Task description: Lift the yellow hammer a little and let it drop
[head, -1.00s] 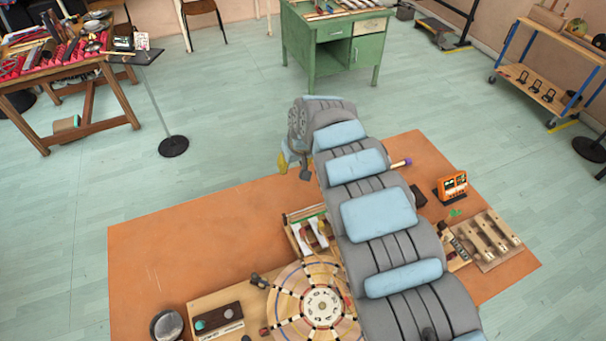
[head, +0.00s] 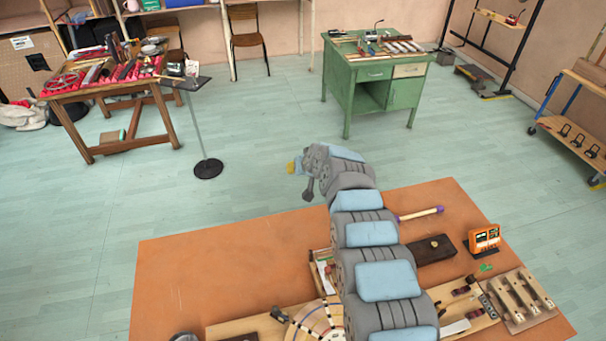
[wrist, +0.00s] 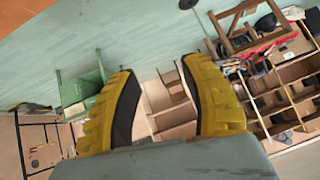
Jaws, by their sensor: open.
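I cannot make out a yellow hammer for certain in either view. A pale yellow stick with purple at its ends (head: 420,214) lies on the orange table (head: 210,265), just right of my arm; I cannot tell whether it has a hammer head. My gripper (wrist: 157,68) is open and empty in the wrist view, its two yellow fingers apart and aimed out into the room. In the head view only a bit of yellow on my gripper (head: 292,167) shows, above and beyond the table's far edge. My arm hides part of the tabletop.
A dark wooden block (head: 432,249), an orange device (head: 484,239) and a rack of wooden bars (head: 521,297) stand on the table's right side. A round striped disc (head: 312,322) is near the front. The table's left is clear. A green desk (head: 370,95) stands beyond on open floor.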

